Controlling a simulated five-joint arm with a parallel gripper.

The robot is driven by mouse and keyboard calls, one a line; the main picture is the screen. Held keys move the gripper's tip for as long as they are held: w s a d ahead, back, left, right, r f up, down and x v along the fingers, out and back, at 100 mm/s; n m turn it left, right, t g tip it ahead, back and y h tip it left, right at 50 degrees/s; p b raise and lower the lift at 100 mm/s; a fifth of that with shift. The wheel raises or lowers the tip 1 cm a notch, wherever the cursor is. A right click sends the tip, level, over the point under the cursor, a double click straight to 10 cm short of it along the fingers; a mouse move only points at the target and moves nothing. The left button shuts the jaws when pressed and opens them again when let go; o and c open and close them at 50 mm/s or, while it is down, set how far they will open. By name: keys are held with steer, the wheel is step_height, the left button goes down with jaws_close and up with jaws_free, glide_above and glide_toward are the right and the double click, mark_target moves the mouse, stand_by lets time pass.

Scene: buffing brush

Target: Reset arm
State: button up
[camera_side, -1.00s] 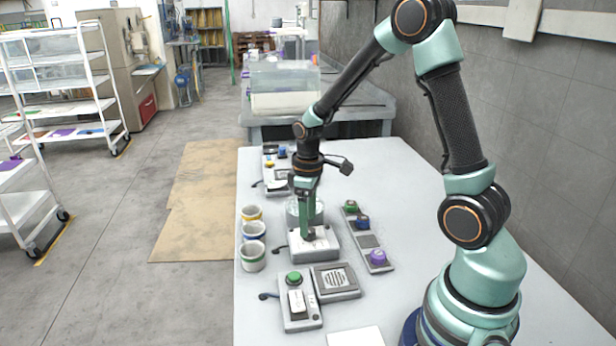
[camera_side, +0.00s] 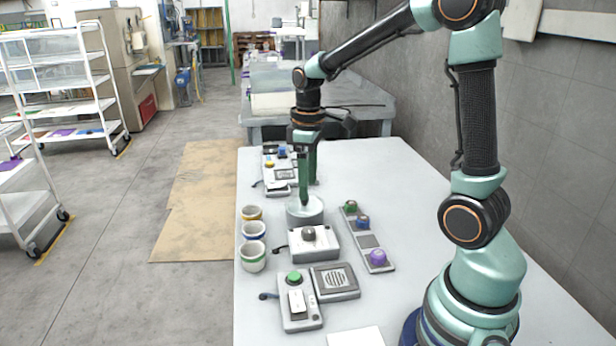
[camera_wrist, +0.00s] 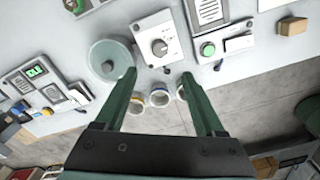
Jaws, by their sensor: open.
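My gripper (camera_side: 309,192) is open and empty, pointing down above the table. In the side view its fingers are just above and behind a pale round drum (camera_side: 305,214). In the wrist view my gripper (camera_wrist: 160,77) has its two green fingers wide apart, with nothing between them. The same drum (camera_wrist: 108,58) is by the left fingertip. A white box with a grey knob (camera_side: 309,234) stands in front of the drum and clear of the fingers. It also shows in the wrist view (camera_wrist: 160,46).
Three cups (camera_side: 253,257) stand along the table's left edge. A panel with a green button (camera_side: 294,277), a speaker-like box (camera_side: 336,280) and a strip with coloured knobs (camera_side: 378,258) lie nearer. More panels (camera_side: 278,172) lie behind. The table's right side (camera_side: 410,200) is clear.

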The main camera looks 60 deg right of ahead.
steer(key=s+a+r+m+t, duration=0.3)
steer(key=s+a+r+t, duration=0.2)
steer(key=s+a+r, duration=0.3)
steer(key=shift+a+m+t, duration=0.3)
steer(key=shift+a+m, duration=0.1)
steer(key=shift+a, duration=0.35)
stand_by(0.4)
